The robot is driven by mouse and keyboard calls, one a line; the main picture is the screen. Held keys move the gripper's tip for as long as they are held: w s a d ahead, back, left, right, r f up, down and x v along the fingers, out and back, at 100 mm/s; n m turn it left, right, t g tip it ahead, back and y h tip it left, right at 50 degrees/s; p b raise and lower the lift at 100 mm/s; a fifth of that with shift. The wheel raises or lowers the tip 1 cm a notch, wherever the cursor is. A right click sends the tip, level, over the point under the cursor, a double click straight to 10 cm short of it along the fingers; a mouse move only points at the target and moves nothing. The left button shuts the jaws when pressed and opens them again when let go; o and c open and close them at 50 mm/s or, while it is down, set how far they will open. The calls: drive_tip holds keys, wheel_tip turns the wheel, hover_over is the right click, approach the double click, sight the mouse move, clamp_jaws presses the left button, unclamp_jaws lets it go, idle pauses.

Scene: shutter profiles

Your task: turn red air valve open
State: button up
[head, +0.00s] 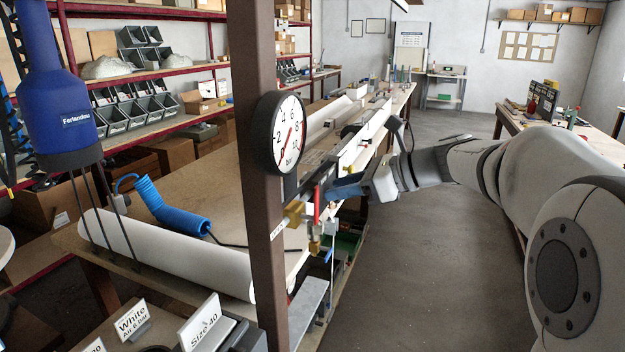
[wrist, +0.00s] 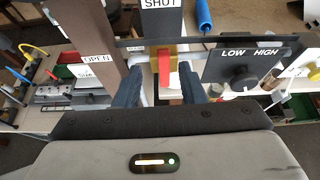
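The red valve handle (head: 317,205) stands roughly upright on a brass valve (head: 297,212) beside the brown post. In the wrist view the red handle (wrist: 163,63) shows between and just beyond the tips of my blue fingers, in front of a yellow body. A SHUT label (wrist: 160,4) is above it and an OPEN label (wrist: 97,59) is to its left. My gripper (head: 338,190) is open, with its fingers (wrist: 160,76) apart on either side of the handle. I see no contact between fingers and handle.
A round gauge (head: 288,134) is on the brown post (head: 262,60), its needle near the low end. A black LOW/HIGH panel with a knob (wrist: 243,78) is right of the fingers. A workbench (head: 200,190) stands behind; the floor (head: 400,270) at right is clear.

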sight(318, 190)
drive_tip(key=shift+w+a+r, duration=0.25)
drive_tip(key=shift+w, duration=0.05)
drive_tip(key=p+x, duration=0.1)
drive_tip(key=x, duration=0.6)
drive_tip(key=shift+a, duration=0.15)
clamp_jaws()
drive_tip(key=shift+f, duration=0.1)
